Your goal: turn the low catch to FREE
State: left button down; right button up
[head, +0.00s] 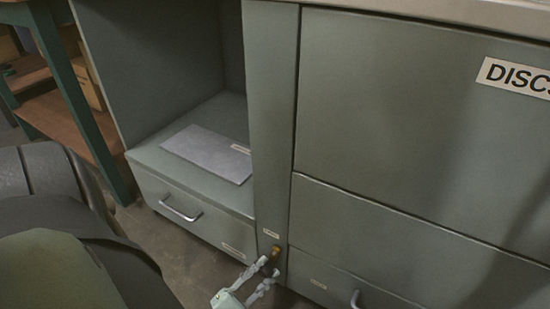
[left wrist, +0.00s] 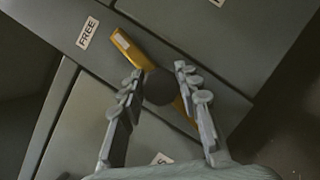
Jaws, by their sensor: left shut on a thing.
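The low catch is a yellow bar (left wrist: 134,50) with a dark round knob (left wrist: 159,88) at its middle. In the left wrist view the bar slants from upper left to lower right, its pale-tipped end near the FREE label (left wrist: 88,33) but apart from it. In the head view the catch (head: 275,252) shows small, low on the narrow post. My left gripper (head: 266,272) is shut on the catch at the knob; its fingers (left wrist: 158,78) lie on either side. My right gripper is not in view.
The catch's post (head: 272,130) stands between an open bay with a grey plate (head: 208,153) and the large panels at right. A drawer handle (head: 180,210) sticks out at left, another handle (head: 355,299) at lower right. Bare floor (head: 185,255) shows below.

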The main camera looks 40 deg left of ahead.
pick_arm(q)
jog(key=shift+w+r+n+t+y+b, duration=0.15)
jog(key=shift+n+y, duration=0.1)
jog(key=shift+n, duration=0.5)
jog(key=shift+w+f+n+t+y+b, duration=0.15)
jog(key=shift+n+y, duration=0.1)
jog(key=shift+n, duration=0.5)
jog(key=shift+r, duration=0.15)
jog(key=c, duration=1.1)
grip_release()
jog(key=shift+o, duration=0.2)
jog(key=shift+s, duration=0.1)
jog(key=v, duration=1.2)
jog(key=shift+d, duration=0.1)
